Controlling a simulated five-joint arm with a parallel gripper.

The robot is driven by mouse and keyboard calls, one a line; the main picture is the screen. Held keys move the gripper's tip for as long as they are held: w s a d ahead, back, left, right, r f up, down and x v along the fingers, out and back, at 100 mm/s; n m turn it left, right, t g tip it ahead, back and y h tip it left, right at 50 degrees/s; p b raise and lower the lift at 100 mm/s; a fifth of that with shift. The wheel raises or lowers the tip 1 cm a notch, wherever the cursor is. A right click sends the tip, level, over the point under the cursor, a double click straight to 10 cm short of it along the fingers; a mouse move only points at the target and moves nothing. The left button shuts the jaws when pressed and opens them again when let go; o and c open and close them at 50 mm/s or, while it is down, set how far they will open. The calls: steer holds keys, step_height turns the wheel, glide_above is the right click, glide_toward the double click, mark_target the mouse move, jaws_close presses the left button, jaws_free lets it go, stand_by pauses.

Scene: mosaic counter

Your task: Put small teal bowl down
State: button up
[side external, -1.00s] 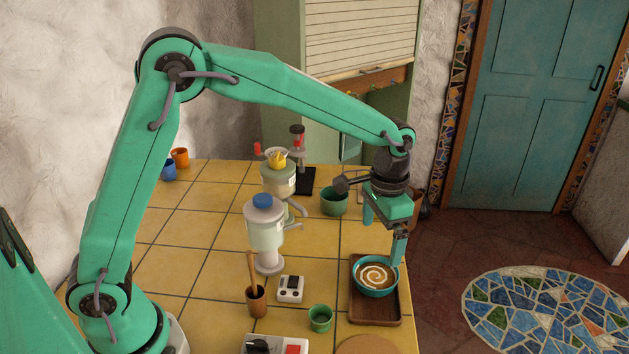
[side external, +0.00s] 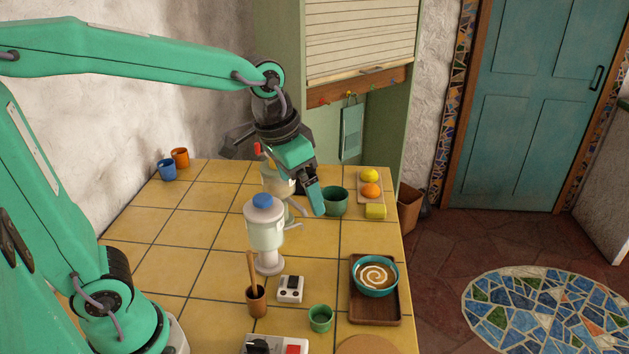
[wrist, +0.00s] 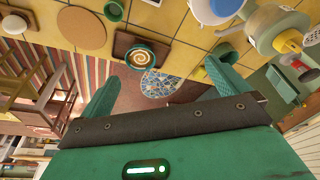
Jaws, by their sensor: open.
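The small teal bowl (side external: 376,277) sits upright on a brown wooden tray (side external: 362,310) at the counter's right front edge. It holds brown liquid with a cream spiral on top. The bowl also shows in the wrist view (wrist: 146,57), near the top, apart from my fingers. My gripper (side external: 312,196) is raised over the counter, to the left of and behind the bowl. In the wrist view my two fingers (wrist: 160,85) are spread wide with nothing between them.
A white grinder with a blue lid (side external: 265,235) and a green pot (side external: 334,201) stand near my gripper. A board with lemon, orange and sponge (side external: 371,190) is at the back right. A small green cup (side external: 320,318) and a wooden cup (side external: 256,301) stand in front.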

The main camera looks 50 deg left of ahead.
steer(key=s+a+n+t, duration=0.2)
steer(key=s+a, duration=0.2)
steer(key=s, duration=0.7)
steer(key=shift+s+a, duration=0.15)
steer(key=shift+a, duration=0.25)
steer(key=d+r+m+g, duration=0.3)
steer(key=r+m+g, duration=0.2)
steer(key=r+m, duration=0.2)
steer(key=shift+w+d+r+m, duration=0.15)
steer(key=shift+w+d+m, duration=0.25)
steer(key=shift+m, duration=0.6)
steer(key=shift+f, duration=5)
steer(key=shift+r, duration=0.15)
